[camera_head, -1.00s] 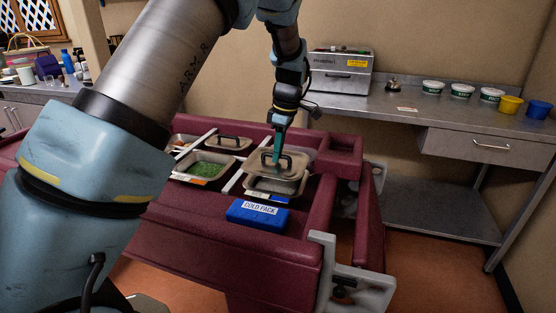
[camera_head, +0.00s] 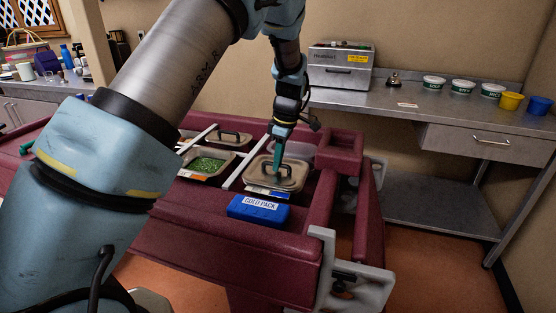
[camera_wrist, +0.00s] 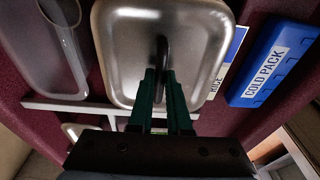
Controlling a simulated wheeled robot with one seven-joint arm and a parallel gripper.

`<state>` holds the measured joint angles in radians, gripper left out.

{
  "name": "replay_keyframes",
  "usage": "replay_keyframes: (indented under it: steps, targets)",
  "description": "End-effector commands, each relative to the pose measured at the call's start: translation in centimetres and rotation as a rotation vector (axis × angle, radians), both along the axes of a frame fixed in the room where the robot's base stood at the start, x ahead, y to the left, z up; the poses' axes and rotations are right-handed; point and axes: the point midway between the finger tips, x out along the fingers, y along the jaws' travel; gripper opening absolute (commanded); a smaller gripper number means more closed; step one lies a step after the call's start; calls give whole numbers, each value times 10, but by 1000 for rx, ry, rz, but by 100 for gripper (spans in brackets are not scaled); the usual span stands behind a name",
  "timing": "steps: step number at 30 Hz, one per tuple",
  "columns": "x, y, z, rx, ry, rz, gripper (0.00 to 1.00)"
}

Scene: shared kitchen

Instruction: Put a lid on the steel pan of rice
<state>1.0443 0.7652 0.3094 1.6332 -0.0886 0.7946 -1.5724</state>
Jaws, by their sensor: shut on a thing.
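A steel lid (camera_head: 262,176) with a dark loop handle lies over the rice pan in the right part of the maroon cart in the head view. The pan's label (camera_wrist: 213,87), reading "RICE", sticks out beside the lid in the wrist view. The pan itself is hidden under the lid, and I cannot tell whether the lid is fully seated. My gripper (camera_head: 279,174) points down with its green fingers shut on the lid's handle; the lid (camera_wrist: 201,54) also fills the middle of the wrist view.
A blue cold pack (camera_head: 258,209) lies just in front of the lid. An open pan of green food (camera_head: 207,164) and a lidded pan (camera_head: 232,137) are to the left. A steel counter (camera_head: 408,104) with tubs runs behind at right.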

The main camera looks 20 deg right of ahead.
Motion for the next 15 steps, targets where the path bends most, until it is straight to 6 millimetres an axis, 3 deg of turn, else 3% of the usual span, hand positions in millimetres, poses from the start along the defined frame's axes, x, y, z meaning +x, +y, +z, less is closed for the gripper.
replay_keyframes:
  steps: [1, 8, 15]
  targets:
    - [0, 0, 0, 0, 0, 0, 19]
    - [0, 0, 0, 0, 0, 0, 45]
    - [0, 0, 1, 0, 0, 0, 46]
